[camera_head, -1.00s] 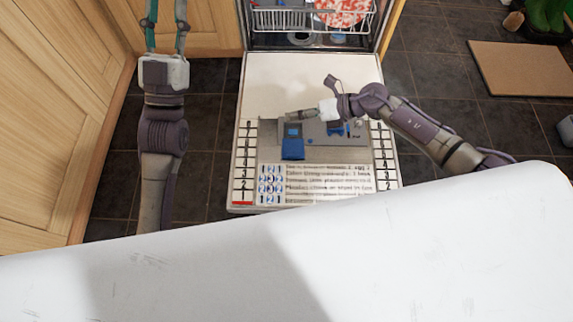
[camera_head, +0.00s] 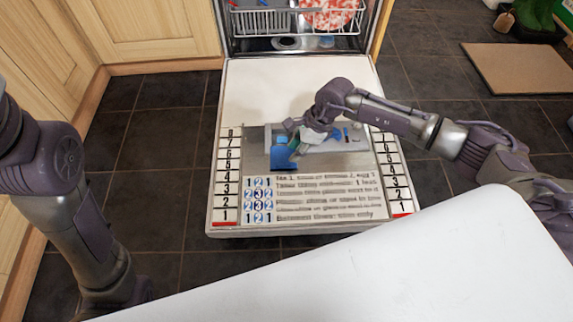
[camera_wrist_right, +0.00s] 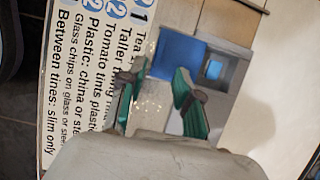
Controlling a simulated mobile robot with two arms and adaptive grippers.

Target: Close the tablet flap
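The tablet flap (camera_head: 284,160) is a blue plate on the grey dispenser panel (camera_head: 256,140) of the lowered dishwasher door. It appears swung open, lying on the label side of a small compartment. In the right wrist view the flap (camera_wrist_right: 176,56) lies beside the square blue-grey compartment (camera_wrist_right: 213,68). My right gripper (camera_head: 294,142) is over the dispenser, partly covering the compartment in the head view. Its teal fingers (camera_wrist_right: 158,95) are apart with nothing between them, close to the flap; I cannot tell whether they touch it. My left arm shows at the left, its gripper out of frame.
The open door (camera_head: 300,88) carries numbered strips and a printed label (camera_head: 330,195). Behind it is a dish rack (camera_head: 270,22) with a red-patterned plate (camera_head: 328,14). A white surface (camera_head: 400,275) fills the front. Wooden cabinets (camera_head: 150,30) stand left; a mat (camera_head: 525,68) lies right.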

